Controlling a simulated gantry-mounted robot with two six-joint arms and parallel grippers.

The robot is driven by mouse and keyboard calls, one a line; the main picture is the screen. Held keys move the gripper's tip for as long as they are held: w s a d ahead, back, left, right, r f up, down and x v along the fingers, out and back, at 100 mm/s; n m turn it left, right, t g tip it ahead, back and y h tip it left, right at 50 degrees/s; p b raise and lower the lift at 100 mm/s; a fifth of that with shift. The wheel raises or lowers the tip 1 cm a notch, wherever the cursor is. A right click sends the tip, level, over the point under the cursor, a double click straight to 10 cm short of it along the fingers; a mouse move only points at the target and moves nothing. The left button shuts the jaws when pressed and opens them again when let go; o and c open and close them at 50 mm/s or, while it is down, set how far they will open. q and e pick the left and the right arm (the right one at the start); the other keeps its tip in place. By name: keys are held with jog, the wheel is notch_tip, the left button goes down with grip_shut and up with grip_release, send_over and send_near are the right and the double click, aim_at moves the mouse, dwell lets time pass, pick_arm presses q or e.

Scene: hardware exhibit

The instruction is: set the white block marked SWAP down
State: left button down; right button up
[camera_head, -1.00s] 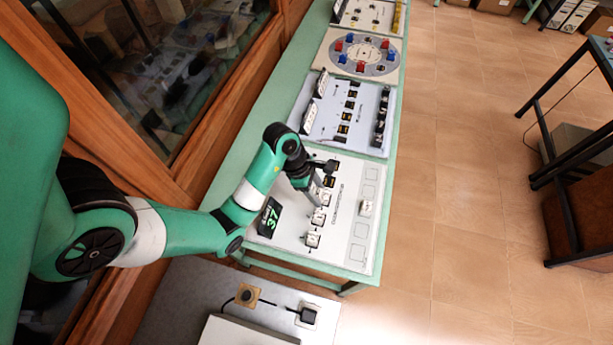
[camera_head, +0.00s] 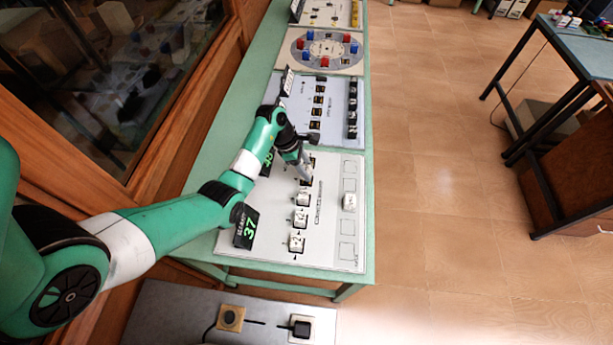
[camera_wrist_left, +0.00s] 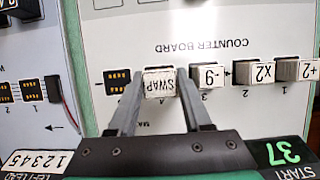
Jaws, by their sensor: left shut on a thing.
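The white block marked SWAP (camera_wrist_left: 160,82) is between the two fingers of my left gripper (camera_wrist_left: 159,77), which is shut on it. Its lettering is upside down in the wrist view. The gripper also shows in the head view (camera_head: 306,176), over the far end of the row of blocks on the white counter board (camera_head: 334,250). The block lines up with the row, beside an empty black socket (camera_wrist_left: 117,80). I cannot tell whether its underside touches the board. My right gripper is not in view.
White blocks marked -9 (camera_wrist_left: 208,76), x2 (camera_wrist_left: 252,74) and +2 (camera_wrist_left: 297,71) stand in the same row. Another white block (camera_head: 349,202) sits in the outlined column. A display reading 37 (camera_head: 247,228) stands at the board's left edge. A second panel (camera_head: 335,108) lies beyond.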

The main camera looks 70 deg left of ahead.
pick_arm(q)
jog(key=shift+a+f, duration=0.1)
jog(key=shift+f, duration=0.1)
notch_tip(320, 180, down, 3)
jog(key=shift+f+b, duration=0.1)
jog(key=shift+b, duration=0.9)
jog(key=shift+w, duration=0.1)
jog(key=shift+c, duration=1.7)
grip_release()
jog(key=p+v, duration=0.4)
jog(key=v, duration=0.8)
